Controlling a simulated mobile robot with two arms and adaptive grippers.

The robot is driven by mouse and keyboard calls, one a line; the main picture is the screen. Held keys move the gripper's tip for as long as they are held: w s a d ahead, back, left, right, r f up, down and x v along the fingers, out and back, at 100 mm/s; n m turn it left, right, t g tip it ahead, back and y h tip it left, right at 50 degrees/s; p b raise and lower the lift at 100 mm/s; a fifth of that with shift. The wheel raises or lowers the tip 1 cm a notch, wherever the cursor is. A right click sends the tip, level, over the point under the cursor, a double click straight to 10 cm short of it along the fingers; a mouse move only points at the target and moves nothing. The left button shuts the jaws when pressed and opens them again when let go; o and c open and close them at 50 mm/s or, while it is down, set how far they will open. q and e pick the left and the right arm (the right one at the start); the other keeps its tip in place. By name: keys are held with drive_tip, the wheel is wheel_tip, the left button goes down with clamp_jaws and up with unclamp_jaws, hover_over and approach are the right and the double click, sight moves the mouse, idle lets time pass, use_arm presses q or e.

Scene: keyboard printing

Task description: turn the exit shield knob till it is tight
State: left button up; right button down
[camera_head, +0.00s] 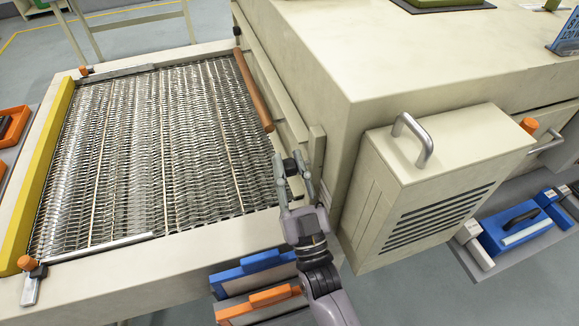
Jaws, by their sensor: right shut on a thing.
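My right gripper (291,166) comes up from the bottom of the head view, at the near end of the exit slot of the cream machine (345,50). Its fingers are closed on a small part, most likely the exit shield knob, which the fingers hide almost fully. How tight the knob is cannot be seen. The exit shield (271,85) looks like the long cream strip along the machine's side above the belt. A brown roller (253,92) runs beside it. My left gripper is not in view.
A wire mesh conveyor belt (150,150) lies left of my gripper, with a yellow rail (38,175) at its far left. A vented box with a metal handle (412,140) juts out close on the right. Blue (252,262) and orange (275,296) trays sit below.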

sight(290, 165)
drive_tip(key=c, duration=1.4)
unclamp_jaws()
drive_tip(key=shift+o, duration=0.2)
wheel_tip(290, 165, up, 10)
